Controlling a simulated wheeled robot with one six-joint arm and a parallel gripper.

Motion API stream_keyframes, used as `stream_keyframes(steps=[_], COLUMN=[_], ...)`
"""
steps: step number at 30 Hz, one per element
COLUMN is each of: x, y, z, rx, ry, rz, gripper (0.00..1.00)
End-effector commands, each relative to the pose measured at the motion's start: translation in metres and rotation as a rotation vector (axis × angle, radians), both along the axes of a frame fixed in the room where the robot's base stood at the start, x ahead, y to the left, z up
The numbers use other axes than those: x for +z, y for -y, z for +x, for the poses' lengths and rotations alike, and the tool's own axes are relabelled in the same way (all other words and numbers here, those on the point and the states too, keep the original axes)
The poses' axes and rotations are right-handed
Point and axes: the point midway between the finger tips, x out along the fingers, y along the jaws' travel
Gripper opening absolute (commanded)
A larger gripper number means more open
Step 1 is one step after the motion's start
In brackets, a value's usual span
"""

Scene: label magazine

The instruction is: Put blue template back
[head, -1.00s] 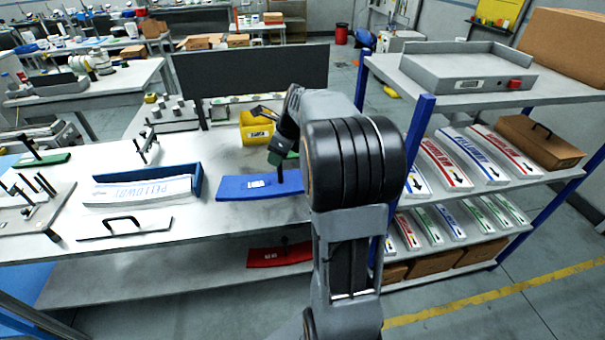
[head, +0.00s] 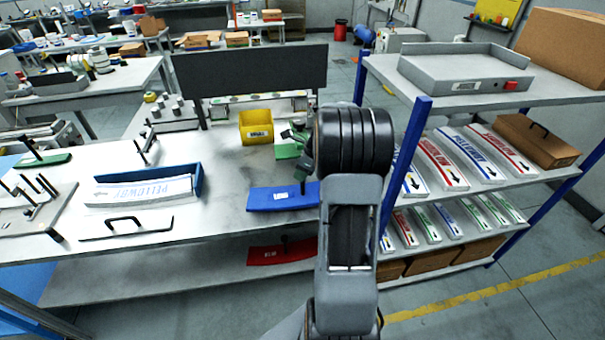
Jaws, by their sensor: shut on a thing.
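The blue template (head: 268,198) is a flat, slightly curved blue plate with a white label and a dark upright handle. It is at the worktable's front right, its right end hidden behind my arm. My gripper (head: 303,177) is above the plate, shut on its handle; my wrist covers much of the grip. I cannot tell how far the plate is above the tabletop. A red template (head: 268,256) with a similar dark handle lies on the shelf below the table.
A blue tray (head: 197,181) holding white printed labels stands left on the worktable (head: 215,220). A yellow bin (head: 256,127) and a green one (head: 287,150) stand behind. The blue-post rack (head: 413,135) with label stacks is close on my right.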

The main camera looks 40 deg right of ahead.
Motion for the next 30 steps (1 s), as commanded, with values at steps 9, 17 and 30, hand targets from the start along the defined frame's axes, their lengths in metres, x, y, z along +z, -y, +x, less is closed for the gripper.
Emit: stream_keyframes(steps=[9, 17, 30], x=[-0.014, -0.017, -0.015], y=[0.000, 0.000, 0.000], z=[0.000, 0.000, 0.000], rx=[0.001, 0.000, 0.001], ry=[0.001, -0.001, -0.001], rz=[-0.001, -0.001, -0.001], gripper=[0.00, 0.42, 0.61])
